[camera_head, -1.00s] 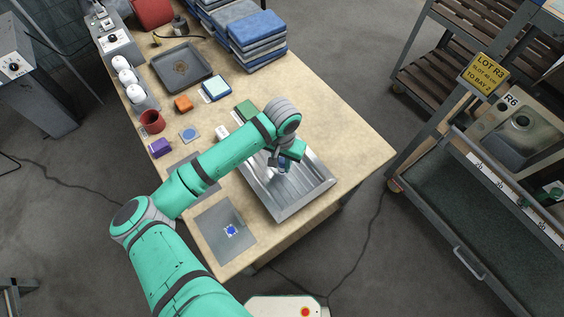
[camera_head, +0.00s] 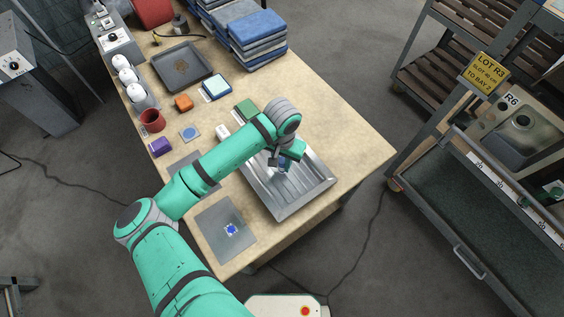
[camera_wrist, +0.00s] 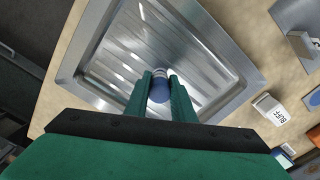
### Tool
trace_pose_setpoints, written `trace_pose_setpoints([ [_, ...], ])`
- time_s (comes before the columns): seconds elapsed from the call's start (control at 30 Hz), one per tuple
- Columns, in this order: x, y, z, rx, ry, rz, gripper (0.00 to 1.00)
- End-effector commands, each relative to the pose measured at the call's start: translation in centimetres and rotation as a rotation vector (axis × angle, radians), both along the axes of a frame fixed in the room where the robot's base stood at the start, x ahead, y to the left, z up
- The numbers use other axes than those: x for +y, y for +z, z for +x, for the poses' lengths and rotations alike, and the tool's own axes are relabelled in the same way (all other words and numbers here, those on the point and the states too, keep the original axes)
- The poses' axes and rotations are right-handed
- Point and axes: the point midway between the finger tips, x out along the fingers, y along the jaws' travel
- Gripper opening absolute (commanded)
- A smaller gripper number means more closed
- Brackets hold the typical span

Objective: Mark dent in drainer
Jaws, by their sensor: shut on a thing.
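The drainer is a shiny ribbed steel panel with a raised rim (camera_head: 312,192), lying on the bench; it fills much of the wrist view (camera_wrist: 215,112). My gripper (camera_head: 284,166) is over the drainer. In the wrist view my gripper (camera_wrist: 160,92) is shut on a short blue and white cylinder, which looks like a marker (camera_wrist: 160,88), its end pointing at the ribs. I cannot tell whether its tip touches the steel. No dent can be made out; my arm hides the drainer's upper left part in the head view.
A grey plate with a blue mark (camera_head: 231,229) lies left of the drainer. A white block labelled BUFF (camera_wrist: 269,108), a purple block (camera_head: 160,147), a red cup (camera_head: 152,121) and folded cloths (camera_head: 256,40) are on the bench. Bare bench lies right of the drainer.

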Motion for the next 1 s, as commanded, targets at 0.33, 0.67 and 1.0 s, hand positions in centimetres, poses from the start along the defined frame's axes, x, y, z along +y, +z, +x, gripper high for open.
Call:
trace_pose_setpoints([
  [0.33,0.0,-0.2,0.0,0.002,0.001,0.001,0.00],
  [0.67,0.0,1.1,0.0,0.002,0.000,0.000,0.00],
  [1.0,0.0,3.5,0.0,0.001,0.000,0.000,0.00],
])
